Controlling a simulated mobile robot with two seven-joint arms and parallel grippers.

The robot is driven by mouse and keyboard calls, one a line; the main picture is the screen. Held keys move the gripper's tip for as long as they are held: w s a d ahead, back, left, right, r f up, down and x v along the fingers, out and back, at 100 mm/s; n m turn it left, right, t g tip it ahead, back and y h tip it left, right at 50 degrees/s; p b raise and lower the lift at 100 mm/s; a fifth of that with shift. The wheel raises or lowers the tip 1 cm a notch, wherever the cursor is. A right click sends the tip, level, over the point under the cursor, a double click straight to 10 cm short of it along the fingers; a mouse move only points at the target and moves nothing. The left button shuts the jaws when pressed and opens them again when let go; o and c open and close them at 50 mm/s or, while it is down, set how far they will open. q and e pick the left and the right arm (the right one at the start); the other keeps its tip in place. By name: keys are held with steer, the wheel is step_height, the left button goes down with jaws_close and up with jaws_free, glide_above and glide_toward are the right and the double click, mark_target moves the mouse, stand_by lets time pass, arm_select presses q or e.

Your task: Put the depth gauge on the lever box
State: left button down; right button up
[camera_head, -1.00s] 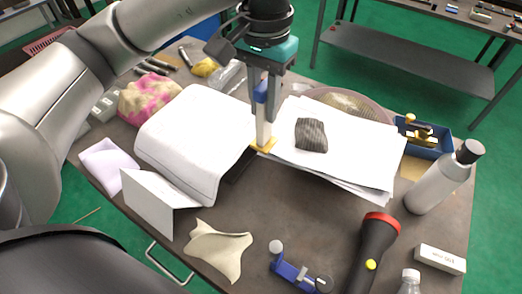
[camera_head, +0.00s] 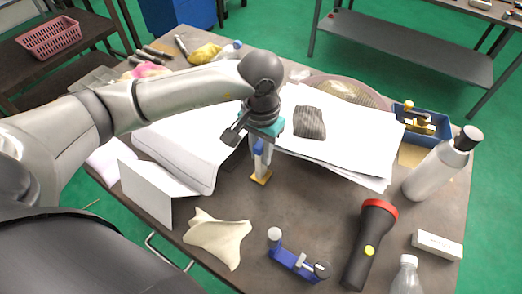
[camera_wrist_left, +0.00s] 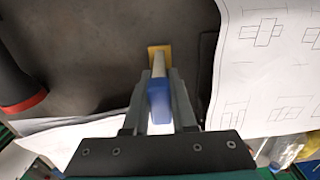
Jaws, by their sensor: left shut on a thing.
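The depth gauge (camera_head: 258,164) has a blue upper body, a pale shaft and a yellow foot. My left gripper (camera_head: 260,146) is shut on its blue part and holds it nearly upright, foot down, over bare tabletop beside the papers. Whether the foot touches the table is unclear. In the left wrist view the gauge (camera_wrist_left: 159,98) sits between the fingers of my left gripper (camera_wrist_left: 161,80). A blue open box (camera_head: 430,127) with yellow and dark parts, at the right back of the table, may be the lever box. My right gripper is not in view.
A grey bottle (camera_head: 432,172), a black-red flashlight (camera_head: 370,240), a small white box (camera_head: 437,245) and a clear bottle (camera_head: 406,276) stand or lie at the right. A blue fixture (camera_head: 293,262) and cream cloth (camera_head: 217,240) lie in front. Papers (camera_head: 350,150) carry a dark striped pouch (camera_head: 309,122).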

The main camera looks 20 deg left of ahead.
arm_select(q)
steer(key=shift+f, duration=0.15)
steer(key=c, duration=0.7)
jaws_free()
